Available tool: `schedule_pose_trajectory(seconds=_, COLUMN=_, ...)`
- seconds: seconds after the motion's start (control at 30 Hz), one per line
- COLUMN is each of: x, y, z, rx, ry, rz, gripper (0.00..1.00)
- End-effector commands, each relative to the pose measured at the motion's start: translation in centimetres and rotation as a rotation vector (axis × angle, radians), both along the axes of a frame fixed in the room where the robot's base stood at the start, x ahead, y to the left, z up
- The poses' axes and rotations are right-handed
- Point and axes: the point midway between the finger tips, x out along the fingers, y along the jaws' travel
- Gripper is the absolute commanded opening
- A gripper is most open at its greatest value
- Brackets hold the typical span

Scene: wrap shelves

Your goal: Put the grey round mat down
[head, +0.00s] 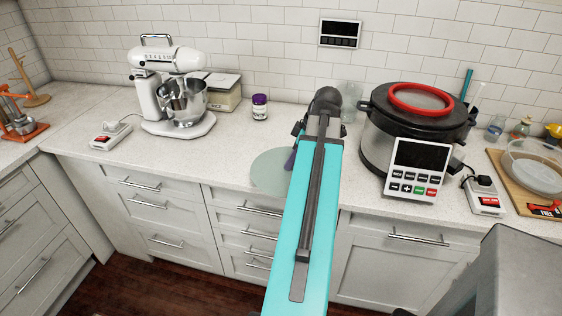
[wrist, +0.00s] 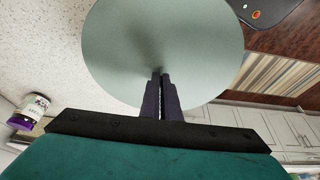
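The grey round mat (wrist: 160,45) is a flat, pale grey-green disc that fills the upper middle of the wrist view. My gripper (wrist: 161,80) has its two dark fingers close together at the mat's near edge and is shut on it. In the head view the mat (head: 268,172) shows left of my turquoise arm, over the front edge of the counter. My arm hides its right part. The gripper (head: 290,160) is mostly hidden behind the arm there. I cannot tell how far the mat is above the countertop.
The speckled white countertop (head: 235,150) is clear left of the mat. A stand mixer (head: 175,90) and a purple-lidded jar (head: 260,107) stand further left and back. A large cooker (head: 415,125) with a red ring stands to the right. Drawers and a dark wood floor lie below.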

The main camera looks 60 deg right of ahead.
Motion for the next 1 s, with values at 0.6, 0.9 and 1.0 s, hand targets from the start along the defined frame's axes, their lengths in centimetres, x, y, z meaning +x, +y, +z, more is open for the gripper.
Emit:
schedule_pose_trajectory(seconds=0.6, x=-5.8, y=-1.9, z=-0.2, rx=0.0, ry=0.0, rz=0.029, gripper=0.0)
schedule_pose_trajectory(seconds=0.9, x=-5.0, y=-2.4, z=-0.2, rx=0.001, ry=0.0, rz=0.029, gripper=0.0)
schedule_pose_trajectory(seconds=1.0, x=-3.9, y=-3.1, z=-0.2, rx=0.001, ry=0.0, rz=0.029, gripper=0.0)
